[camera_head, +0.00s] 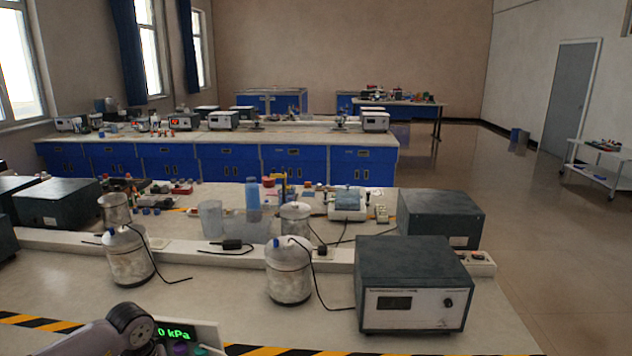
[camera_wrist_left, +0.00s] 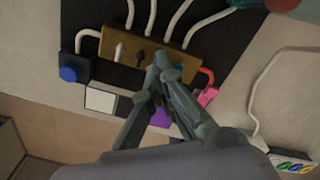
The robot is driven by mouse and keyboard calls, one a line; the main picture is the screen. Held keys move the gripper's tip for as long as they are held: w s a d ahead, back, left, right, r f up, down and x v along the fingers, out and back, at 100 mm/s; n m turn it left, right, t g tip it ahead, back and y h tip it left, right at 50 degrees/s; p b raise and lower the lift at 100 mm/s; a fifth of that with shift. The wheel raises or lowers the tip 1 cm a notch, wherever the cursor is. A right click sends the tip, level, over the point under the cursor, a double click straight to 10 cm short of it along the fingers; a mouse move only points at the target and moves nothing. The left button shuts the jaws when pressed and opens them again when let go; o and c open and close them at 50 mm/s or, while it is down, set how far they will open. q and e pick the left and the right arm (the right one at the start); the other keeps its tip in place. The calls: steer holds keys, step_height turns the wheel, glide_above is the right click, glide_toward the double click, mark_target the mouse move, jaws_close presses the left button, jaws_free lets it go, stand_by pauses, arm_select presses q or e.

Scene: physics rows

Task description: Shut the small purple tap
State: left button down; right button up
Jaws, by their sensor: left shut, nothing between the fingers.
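In the left wrist view, my left gripper (camera_wrist_left: 160,72) is shut and empty, its fingertips in front of the edge of a brown block (camera_wrist_left: 118,47) with pale tubes. A purple part (camera_wrist_left: 160,117) shows between the fingers and is partly hidden by them; I cannot tell whether it is the tap. I cannot tell whether the fingertips touch anything. In the head view, a small purple knob (camera_head: 180,349) shows at the bottom edge, below a green "0 kPa" display (camera_head: 174,332). My left arm is beside it, its fingers hidden.
In the wrist view, a blue knob (camera_wrist_left: 68,74), a white square (camera_wrist_left: 100,99) and a pink part (camera_wrist_left: 207,96) surround the brown block. In the head view, a grey box instrument (camera_head: 412,284) and corded glass jars (camera_head: 289,272) stand farther back.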

arm_select(q)
steer(key=shift+f+m, duration=0.1)
steer(key=shift+m, duration=1)
steer(key=m+b, duration=0.2)
steer(key=m, duration=0.1)
steer(key=shift+f, duration=0.1)
steer(key=m+b, duration=0.1)
steer(key=m, duration=0.3)
steer(key=shift+r, duration=0.2)
steer(key=c, duration=2.3)
jaws_free()
steer(key=shift+o, duration=0.8)
